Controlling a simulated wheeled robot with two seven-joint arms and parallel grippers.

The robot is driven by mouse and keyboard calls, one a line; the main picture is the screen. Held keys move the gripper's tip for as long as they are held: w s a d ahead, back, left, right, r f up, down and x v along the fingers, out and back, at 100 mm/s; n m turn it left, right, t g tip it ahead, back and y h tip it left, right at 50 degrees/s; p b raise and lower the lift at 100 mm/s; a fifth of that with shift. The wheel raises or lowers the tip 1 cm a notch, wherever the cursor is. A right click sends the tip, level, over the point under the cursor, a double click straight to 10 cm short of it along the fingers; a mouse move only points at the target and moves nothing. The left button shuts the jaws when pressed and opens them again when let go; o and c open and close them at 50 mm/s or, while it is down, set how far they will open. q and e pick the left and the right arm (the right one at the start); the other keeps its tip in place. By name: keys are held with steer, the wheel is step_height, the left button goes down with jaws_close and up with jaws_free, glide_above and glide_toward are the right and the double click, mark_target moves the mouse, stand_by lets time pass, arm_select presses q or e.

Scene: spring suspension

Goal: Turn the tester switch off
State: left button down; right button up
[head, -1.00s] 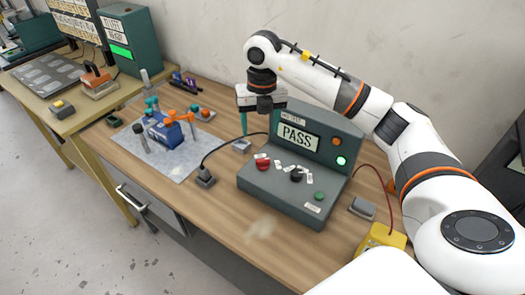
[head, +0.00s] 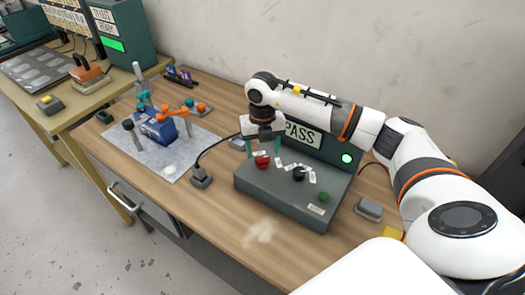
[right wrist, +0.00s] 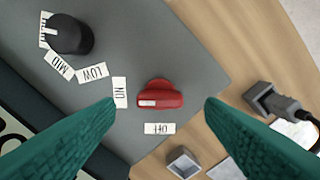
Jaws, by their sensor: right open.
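My right gripper (head: 263,149) is open above the switch. Its teal fingers (right wrist: 160,102) stand on either side of the switch, apart from it. My left gripper is not in view.
A black knob (head: 298,173) with LOW and MID labels and a green button (head: 323,197) sit beside the switch. A cable runs to a grey plug block (head: 201,177). A grey mat (head: 185,162) holds a blue fixture (head: 157,128). The bench front is clear.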

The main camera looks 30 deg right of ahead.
mark_target(263, 157)
step_height(263, 157, down, 2)
steer(key=shift+w+d+f, duration=0.1)
steer(key=shift+f, duration=0.15)
steer(key=shift+f+p, duration=0.3)
steer(key=shift+f, duration=0.25)
